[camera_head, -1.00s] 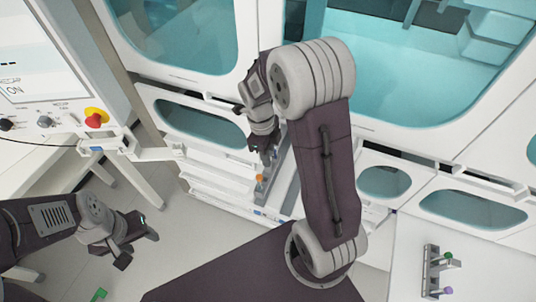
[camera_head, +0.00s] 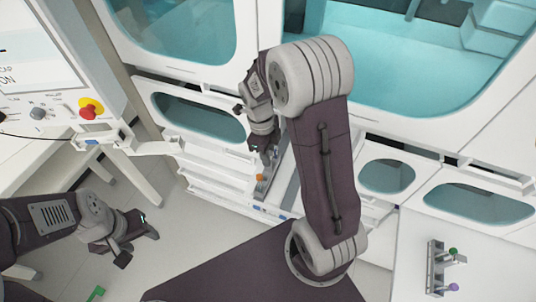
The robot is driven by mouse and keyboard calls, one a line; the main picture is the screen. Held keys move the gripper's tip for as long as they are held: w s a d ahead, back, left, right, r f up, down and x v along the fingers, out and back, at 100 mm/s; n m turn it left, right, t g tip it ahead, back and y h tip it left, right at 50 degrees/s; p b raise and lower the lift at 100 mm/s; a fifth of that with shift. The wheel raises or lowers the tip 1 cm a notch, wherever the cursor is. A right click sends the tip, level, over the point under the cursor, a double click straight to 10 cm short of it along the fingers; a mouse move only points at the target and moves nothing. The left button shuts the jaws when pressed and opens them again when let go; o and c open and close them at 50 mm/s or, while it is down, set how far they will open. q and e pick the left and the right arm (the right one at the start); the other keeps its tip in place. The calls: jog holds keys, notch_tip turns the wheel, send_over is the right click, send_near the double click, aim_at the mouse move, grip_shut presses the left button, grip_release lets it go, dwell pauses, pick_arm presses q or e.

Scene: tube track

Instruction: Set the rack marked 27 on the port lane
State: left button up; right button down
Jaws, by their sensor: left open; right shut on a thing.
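My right gripper (camera_head: 266,156) is shut on a small grey rack (camera_head: 262,186) with an orange-capped tube in it. The rack is at the white ledge (camera_head: 215,181) below the machine's windows. My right arm hides part of that area. No number is readable on the rack, and I cannot tell whether it rests on the lane. My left gripper (camera_head: 138,240) is open and empty, low at the left over the floor. Another grey rack (camera_head: 435,268) with a green-capped and a purple-capped tube stands on the white table at the lower right.
A control panel with a red knob on a yellow base (camera_head: 90,109) stands at the upper left. The machine's white frame and teal windows (camera_head: 400,70) fill the back. The white table (camera_head: 490,270) at the right has bare room around its rack.

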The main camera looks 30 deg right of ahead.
jog(key=shift+w+f, duration=0.1)
jog(key=shift+f, duration=0.35)
jog(key=shift+f+b, duration=0.3)
jog(key=shift+b, duration=0.1)
jog(key=c, duration=1.2)
grip_release()
jog(key=r, duration=0.9)
jog(key=shift+w+a+p, duration=0.3)
jog(key=shift+w+a, duration=0.05)
